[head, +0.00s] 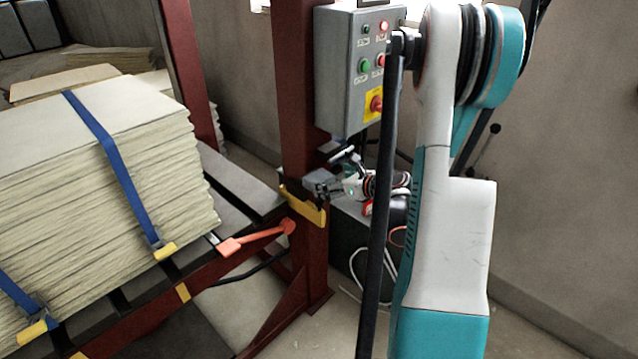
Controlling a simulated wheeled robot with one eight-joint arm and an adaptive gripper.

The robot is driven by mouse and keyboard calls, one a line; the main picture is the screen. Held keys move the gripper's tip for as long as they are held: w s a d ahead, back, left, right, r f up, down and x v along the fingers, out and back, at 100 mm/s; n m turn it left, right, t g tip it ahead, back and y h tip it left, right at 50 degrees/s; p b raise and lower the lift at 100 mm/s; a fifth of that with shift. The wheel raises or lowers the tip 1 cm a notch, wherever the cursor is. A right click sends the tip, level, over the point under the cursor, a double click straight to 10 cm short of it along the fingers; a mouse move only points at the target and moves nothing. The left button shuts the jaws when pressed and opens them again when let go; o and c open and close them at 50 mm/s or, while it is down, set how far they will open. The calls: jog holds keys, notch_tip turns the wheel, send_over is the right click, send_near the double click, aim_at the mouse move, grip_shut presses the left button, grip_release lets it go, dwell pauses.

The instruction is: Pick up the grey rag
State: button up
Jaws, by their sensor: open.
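My gripper (323,190) is small in the head view, beside the dark red post, with its fingers pointing left. Its jaws are open. A small grey piece (315,177), which may be the grey rag, shows right at the fingertips, above a yellow bracket (305,207) on the post. I cannot tell whether the fingers touch it or are only in front of it. Its outline is partly hidden by the fingers.
A dark red post (301,120) stands close by the gripper. A grey control box (352,75) with buttons is above it. A strapped stack of pale sheets (100,180) fills the left. An orange lever (255,238) sticks out below. White cables (372,283) hang at lower right.

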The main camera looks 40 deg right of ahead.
aim_at(324, 179)
jog(key=shift+f+b+x, duration=0.1)
jog(key=shift+b+x, duration=0.5)
jog(key=shift+x, duration=0.75)
jog(key=shift+f+b+x, duration=0.15)
jog(key=shift+b+x, duration=0.4)
jog(key=shift+x, duration=0.8)
jog(key=shift+s+d, duration=0.1)
jog(key=shift+d, duration=0.1)
jog(key=shift+r, duration=0.1)
jog(key=shift+c, duration=0.5)
jog(key=c, duration=1)
